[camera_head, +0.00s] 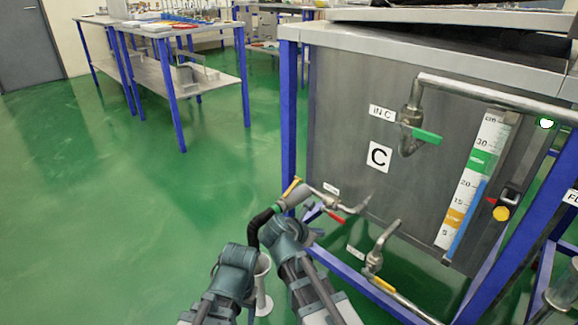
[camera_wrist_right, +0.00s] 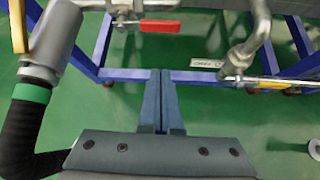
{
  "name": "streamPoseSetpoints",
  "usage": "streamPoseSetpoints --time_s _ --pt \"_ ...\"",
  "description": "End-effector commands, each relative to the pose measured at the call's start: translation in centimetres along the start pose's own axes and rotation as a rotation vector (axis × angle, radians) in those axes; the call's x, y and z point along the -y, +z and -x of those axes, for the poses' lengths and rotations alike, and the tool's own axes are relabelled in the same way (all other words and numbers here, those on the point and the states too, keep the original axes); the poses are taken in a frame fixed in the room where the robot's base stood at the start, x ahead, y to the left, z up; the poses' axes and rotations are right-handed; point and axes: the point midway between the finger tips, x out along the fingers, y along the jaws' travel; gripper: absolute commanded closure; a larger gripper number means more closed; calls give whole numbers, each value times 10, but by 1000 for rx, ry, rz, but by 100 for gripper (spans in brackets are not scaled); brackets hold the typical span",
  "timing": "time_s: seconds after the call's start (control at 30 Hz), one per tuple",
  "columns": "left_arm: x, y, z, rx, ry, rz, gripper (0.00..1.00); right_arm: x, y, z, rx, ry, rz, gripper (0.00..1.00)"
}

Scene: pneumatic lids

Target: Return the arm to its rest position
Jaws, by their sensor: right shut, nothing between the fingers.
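My right gripper (camera_head: 314,235) is low in front of the tank marked C (camera_head: 345,110) in the head view. In the right wrist view its two fingers (camera_wrist_right: 161,78) are together, with nothing between them. My left arm shows at the bottom of the head view, left of the right one; its fingers cannot be made out. A black hose with a green band (camera_head: 261,218) and grey coupling is left of the right gripper, and also shows in the right wrist view (camera_wrist_right: 30,93). The gripper appears apart from it.
Ahead are a red-handled valve (camera_wrist_right: 158,26) and a yellow-handled valve (camera_wrist_right: 262,82) on the tank's lower pipes. A green-handled valve (camera_head: 426,135) is higher up. Blue frame legs (camera_head: 288,100) edge the tank. The green floor to the left is clear up to the workbenches (camera_head: 170,62).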

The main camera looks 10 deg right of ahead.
Motion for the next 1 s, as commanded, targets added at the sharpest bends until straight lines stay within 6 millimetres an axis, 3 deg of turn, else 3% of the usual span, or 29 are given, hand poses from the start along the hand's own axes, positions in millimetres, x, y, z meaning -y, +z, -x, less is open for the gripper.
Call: streamPoseSetpoints --time_s 0.13,0.27,0.5,0.8,0.9,1.0 --pt "1 1 12 0 0 -1 36 6 -4 11 -50 -17 -124 100" --pt "4 2 34 1 -1 -3 36 20 -20 36 -165 -83 -425 100" --pt "8 4 73 2 -2 -8 36 47 -61 98 -364 -358 -1059 100" --pt "11 6 104 2 -2 -13 36 70 -92 165 -420 -738 -1551 100" --pt "12 7 114 3 -3 -14 36 76 -98 187 -406 -862 -1669 100" --pt "15 8 141 3 -2 -13 36 72 -76 202 -404 -857 -1669 100"
